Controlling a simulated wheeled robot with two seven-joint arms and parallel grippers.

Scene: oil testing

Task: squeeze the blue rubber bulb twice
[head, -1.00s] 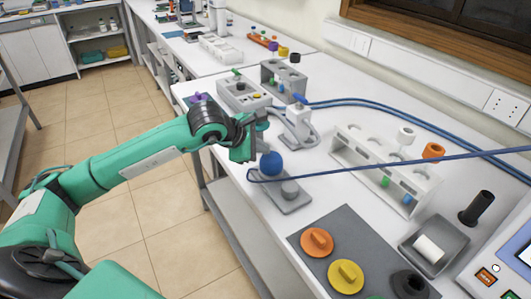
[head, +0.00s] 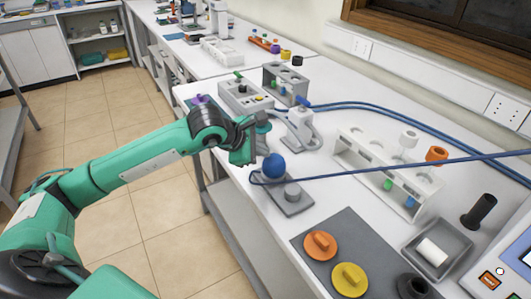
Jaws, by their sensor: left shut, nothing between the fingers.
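The blue rubber bulb (head: 274,166) is a round ball on a grey base plate (head: 297,206) near the table's left edge. A blue tube runs from beside it across the table to the right. My left gripper (head: 246,158) is just to the left of the bulb, pointing down and shut, with nothing between its fingers. In this one view I cannot tell whether it touches the bulb. My right gripper is not in view.
A small grey stand with a blue lever (head: 302,128) is behind the bulb. A white rack (head: 385,170) stands to the right. A dark mat (head: 335,232) with orange and yellow knobs lies in front. A grey tray (head: 438,242) is at the right.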

